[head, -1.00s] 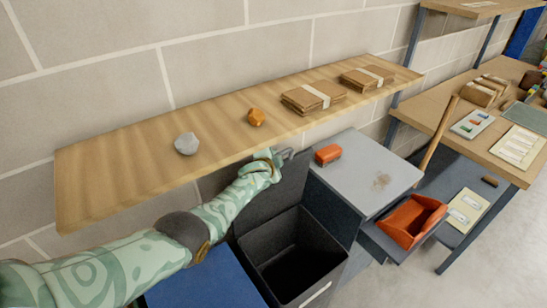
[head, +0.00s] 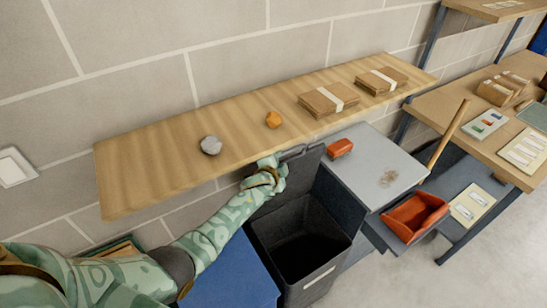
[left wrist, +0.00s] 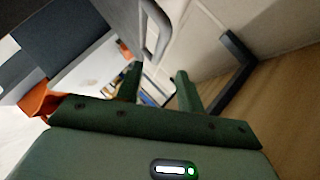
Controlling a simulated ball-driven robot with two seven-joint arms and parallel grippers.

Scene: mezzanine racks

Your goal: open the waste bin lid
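The waste bin (head: 262,238) is dark grey and open at the top, with a dark, empty-looking inside. Its lid (head: 302,178) stands raised at the back of the opening, against the wooden shelf's front edge. A grey handle (head: 293,153) is at the lid's top edge; a grey loop handle also shows in the left wrist view (left wrist: 160,32). My left gripper (head: 280,160) is beside the handle at the lid's upper left. In the left wrist view, its fingers (left wrist: 158,88) are apart with nothing between them; the handle is beyond them. My right gripper is not in view.
The wooden shelf (head: 140,180) above holds a grey lump (head: 211,145), an orange lump (head: 273,120) and cardboard stacks (head: 328,98). Right of the bin, a grey-topped cabinet (head: 375,165) bears a red-orange block (head: 339,148). A blue surface (head: 232,275) is left of the bin.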

